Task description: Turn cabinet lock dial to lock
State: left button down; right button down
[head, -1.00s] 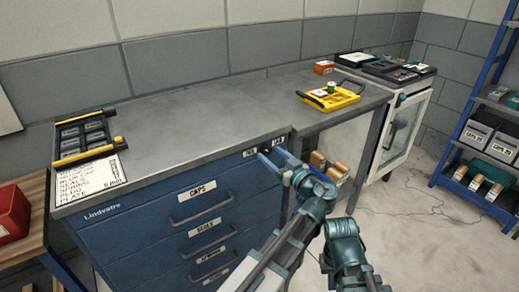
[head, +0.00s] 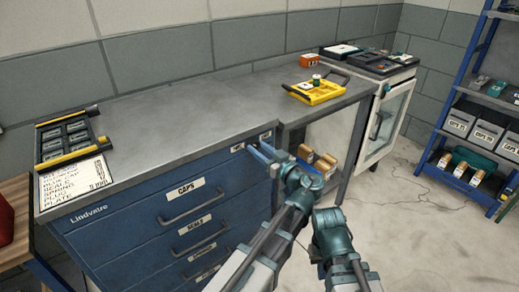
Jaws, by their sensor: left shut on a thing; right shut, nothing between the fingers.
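The blue cabinet (head: 138,206) stands under the grey worktop, with several labelled drawers. Two small white labels, left (head: 238,147) and right (head: 266,136), sit near the top right corner of its front. My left gripper (head: 256,147) reaches that corner, its blue fingers shut on the lock dial between the labels. The fingers hide most of the dial, so I cannot tell which way it points. My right arm's wrist is low in the head view, right of my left arm, away from the cabinet; its fingers are hidden.
A black tray with yellow handles (head: 45,146) and a printed sheet (head: 75,181) lie at the worktop's left end. A yellow tray (head: 318,93) sits at the right. A white glass-door cabinet (head: 386,118) and blue shelving (head: 462,90) stand beyond. Floor at right is largely clear.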

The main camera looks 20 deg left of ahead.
pick_arm(q)
jog(key=shift+m, duration=0.4)
jog(key=m, duration=0.8)
jog(key=shift+m, duration=0.3)
jog(key=m, duration=0.4)
jog(key=shift+m, duration=2.4)
jog(key=shift+c, duration=2.3)
grip_release()
